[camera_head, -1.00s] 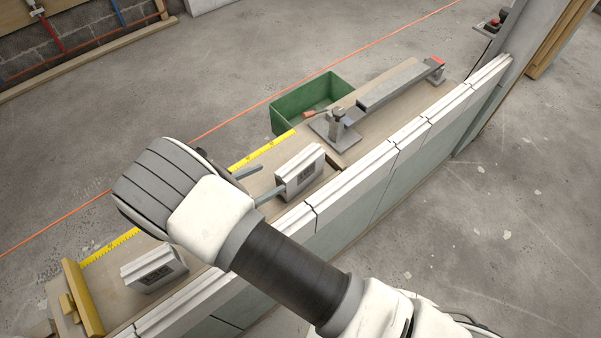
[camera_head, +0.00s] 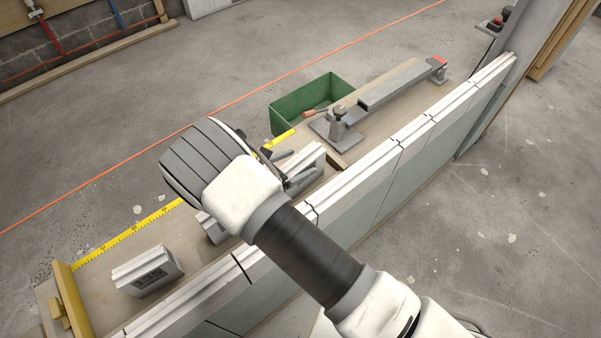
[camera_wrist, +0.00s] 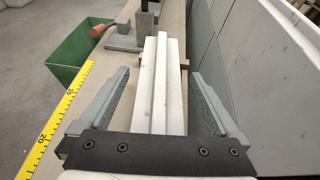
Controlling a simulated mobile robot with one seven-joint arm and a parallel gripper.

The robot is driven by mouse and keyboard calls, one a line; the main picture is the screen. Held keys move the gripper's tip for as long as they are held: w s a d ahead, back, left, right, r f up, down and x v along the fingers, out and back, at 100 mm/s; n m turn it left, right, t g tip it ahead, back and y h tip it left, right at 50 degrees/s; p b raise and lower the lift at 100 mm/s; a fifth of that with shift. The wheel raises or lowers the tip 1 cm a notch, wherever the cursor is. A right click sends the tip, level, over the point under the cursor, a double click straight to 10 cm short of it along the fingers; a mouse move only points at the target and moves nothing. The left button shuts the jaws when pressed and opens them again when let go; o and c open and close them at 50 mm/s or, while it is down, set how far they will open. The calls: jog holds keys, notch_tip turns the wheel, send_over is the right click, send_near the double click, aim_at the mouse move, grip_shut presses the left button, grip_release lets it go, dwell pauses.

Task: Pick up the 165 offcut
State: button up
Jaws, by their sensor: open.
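A white profiled offcut (camera_head: 311,156) lies on the bench at the middle of the head view, partly hidden by my fingers. Its label is covered there. My gripper (camera_head: 301,166) is open over this offcut. In the wrist view, the offcut (camera_wrist: 160,85) runs lengthwise between the two open fingers, with a gap on each side. A second offcut (camera_head: 148,270) lies near the left end of the bench; its printed number is too small to read surely. A third white piece (camera_head: 211,228) is mostly hidden behind my wrist.
A yellow tape (camera_head: 130,236) runs along the bench's far edge. A green bin (camera_head: 290,106) stands behind the bench. A grey metal fixture (camera_head: 338,130) and rail (camera_head: 395,87) lie right of the offcut. White trunking (camera_head: 400,135) lines the near edge.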

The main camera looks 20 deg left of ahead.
jog(key=shift+c, duration=0.3)
grip_shut()
